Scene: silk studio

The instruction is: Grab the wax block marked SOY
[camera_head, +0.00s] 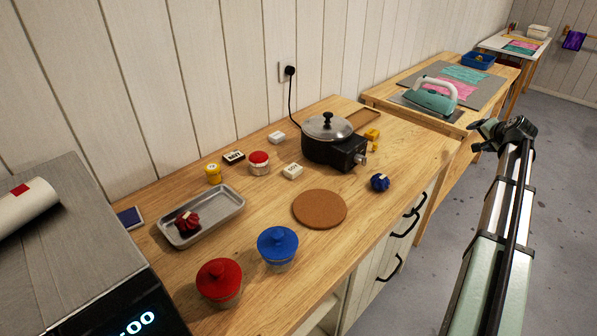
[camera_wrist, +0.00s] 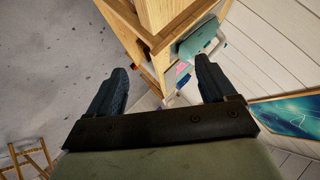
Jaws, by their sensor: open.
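Small blocks lie on the wooden worktop in the head view. A white block with dark marks (camera_head: 292,172) lies left of the pot, a dark block with a pale label (camera_head: 233,158) lies farther left, and another white block (camera_head: 277,137) lies near the wall. The lettering is too small to tell for sure which reads SOY. My gripper (camera_head: 482,136) is at the right, over the grey floor and well apart from the blocks. In the wrist view my gripper (camera_wrist: 163,78) is open with nothing between its fingers. No block shows there.
A black cooker with a lidded pot (camera_head: 327,128) stands behind the cork mat (camera_head: 320,209). A red-lidded jar (camera_head: 259,162) and yellow jar (camera_head: 213,174) stand near the blocks. A metal tray (camera_head: 238,203) is left; red (camera_head: 219,280) and blue (camera_head: 278,244) lidded jars stand in front.

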